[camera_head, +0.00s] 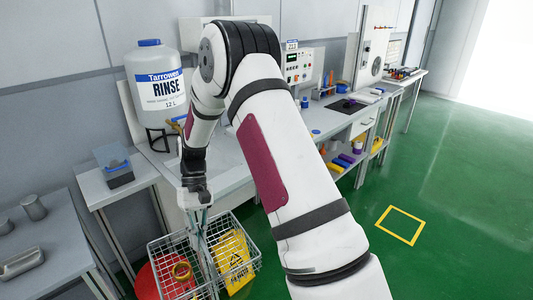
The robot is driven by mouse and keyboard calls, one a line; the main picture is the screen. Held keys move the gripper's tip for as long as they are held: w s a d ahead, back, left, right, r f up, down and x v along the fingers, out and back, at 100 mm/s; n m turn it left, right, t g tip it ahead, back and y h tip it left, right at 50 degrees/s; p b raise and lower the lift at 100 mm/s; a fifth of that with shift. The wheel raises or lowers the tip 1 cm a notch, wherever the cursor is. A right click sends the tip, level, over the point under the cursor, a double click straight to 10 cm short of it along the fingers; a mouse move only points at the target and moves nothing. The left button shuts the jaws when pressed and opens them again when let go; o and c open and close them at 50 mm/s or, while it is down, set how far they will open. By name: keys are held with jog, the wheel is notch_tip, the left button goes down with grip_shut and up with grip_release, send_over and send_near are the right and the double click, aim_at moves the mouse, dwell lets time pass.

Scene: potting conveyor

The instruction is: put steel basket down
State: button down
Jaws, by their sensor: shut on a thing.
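The steel basket (238,273) is an open wire basket at the lower middle of the head view, in front of the bench. My gripper (198,212) points down over it and is shut on the basket at the top of its upright middle part. The fingertips are small here and partly hidden. The basket looks roughly level. I cannot tell whether its bottom, cut off by the lower frame edge, touches anything.
A red round thing (146,283) and a yellow sign (233,252) show behind or through the wires. A grey bench (226,166) bears a large rinse bottle (157,88). Side tables stand left. Green floor with a yellow outlined square (401,225) is clear at right.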

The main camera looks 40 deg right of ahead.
jog(key=w+d+r+m+t+h, duration=0.2)
jog(key=d+r+m+t, duration=0.1)
jog(key=d+m, duration=0.8)
jog(key=w+d+r+m+t+h, duration=0.1)
jog(key=d+r+m+t, duration=0.3)
jog(key=d+m, duration=0.7)
jog(key=w+d+r+m+t+h, duration=0.2)
jog(key=d+m, duration=0.9)
jog(key=d, duration=1.3)
jog(key=shift+w+d+r+m+t+h, duration=0.2)
jog(key=shift+w+r+m+t+h, duration=0.15)
jog(key=shift+r+t, duration=0.6)
jog(key=shift+f, duration=0.15)
